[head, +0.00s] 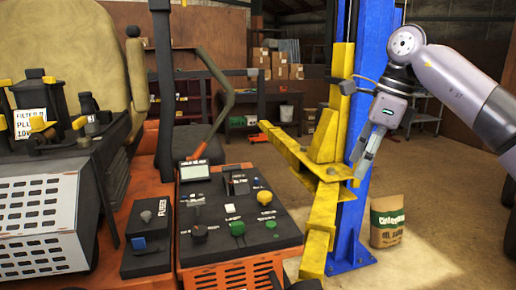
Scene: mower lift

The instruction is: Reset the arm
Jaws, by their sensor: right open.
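My right gripper (361,165) comes in from the right on my grey arm. It points down and left, is open, and appears to hold nothing. In the picture its fingertips overlap the edge of the blue lift post (352,215) and lie just right of the yellow lift arm bracket (325,170); I cannot tell whether they touch. The yellow lift arms reach out to the left and down from the post. My left gripper is not in view.
The orange mower fills the left, with a seat (75,45), a control panel (240,215) and a bent lever (222,95). A paper sack (387,222) stands on the floor right of the post. Shelves with cardboard boxes (279,66) stand behind.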

